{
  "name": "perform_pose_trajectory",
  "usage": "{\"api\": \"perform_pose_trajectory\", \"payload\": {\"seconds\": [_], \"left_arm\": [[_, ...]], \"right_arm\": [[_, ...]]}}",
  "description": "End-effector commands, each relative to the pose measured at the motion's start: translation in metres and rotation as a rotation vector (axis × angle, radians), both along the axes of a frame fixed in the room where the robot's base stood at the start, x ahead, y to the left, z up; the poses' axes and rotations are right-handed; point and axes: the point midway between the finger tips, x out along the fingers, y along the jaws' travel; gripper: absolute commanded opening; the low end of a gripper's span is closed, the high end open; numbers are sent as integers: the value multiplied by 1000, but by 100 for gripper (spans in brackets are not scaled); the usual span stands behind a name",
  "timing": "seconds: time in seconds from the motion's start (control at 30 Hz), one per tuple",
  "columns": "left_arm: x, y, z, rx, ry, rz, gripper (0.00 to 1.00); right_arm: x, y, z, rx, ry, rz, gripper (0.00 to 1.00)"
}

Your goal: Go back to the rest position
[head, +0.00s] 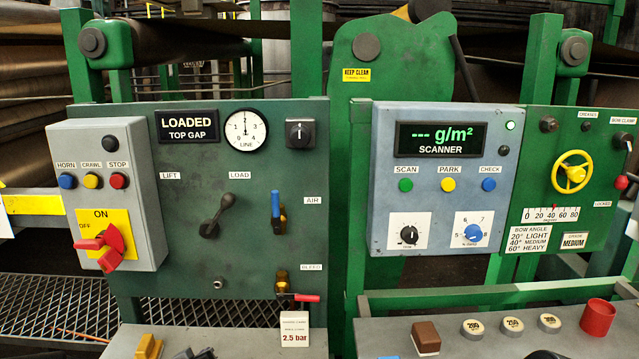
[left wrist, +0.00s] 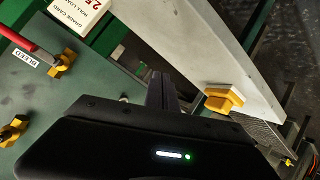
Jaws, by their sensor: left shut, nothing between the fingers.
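My left gripper (left wrist: 161,92) shows in the left wrist view, with its dark fingers together and nothing between them. It points toward the pale shelf under the green panel. A yellow block (left wrist: 224,98) is to the right of the fingers, apart from them in the picture. In the head view the yellow block (head: 148,346) sits on the left shelf at the bottom edge. A dark grey shape beside it is cut off, and I cannot tell whether it is my gripper. My right gripper is not in view.
The left green panel (head: 260,265) carries a lever (head: 215,216), a blue-handled air valve (head: 278,208) and a red-handled bleed valve (head: 290,296). The right shelf (head: 462,345) holds a brown block (head: 425,337), several round weights and a red cup (head: 597,317).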

Motion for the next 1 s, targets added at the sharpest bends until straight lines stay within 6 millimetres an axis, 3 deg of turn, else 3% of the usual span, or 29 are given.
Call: {"api": "perform_pose_trajectory", "payload": {"seconds": [0.03, 0.1, 0.17, 0.3, 0.4, 0.5, 0.6, 0.73, 1.0], "left_arm": [[-19, -21, -31, -21, 82, -47, 0], [-50, -49, -72, -49, 193, -113, 0], [-81, -72, -105, -74, 289, -167, 0], [-167, -121, -167, -122, 516, -293, 0], [-234, -150, -197, -149, 667, -380, 0], [-292, -169, -214, -164, 788, -452, 0], [-333, -181, -223, -175, 868, -496, 0], [-357, -189, -228, -181, 920, -520, 0], [-357, -191, -228, -179, 920, -525, 0]], "right_arm": [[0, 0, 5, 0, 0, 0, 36], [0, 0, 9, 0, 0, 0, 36], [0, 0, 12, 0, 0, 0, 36], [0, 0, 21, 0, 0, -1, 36], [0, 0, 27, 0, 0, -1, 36], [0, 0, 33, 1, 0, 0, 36], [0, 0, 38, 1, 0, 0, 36], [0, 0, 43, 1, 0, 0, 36], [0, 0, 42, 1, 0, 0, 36]]}}
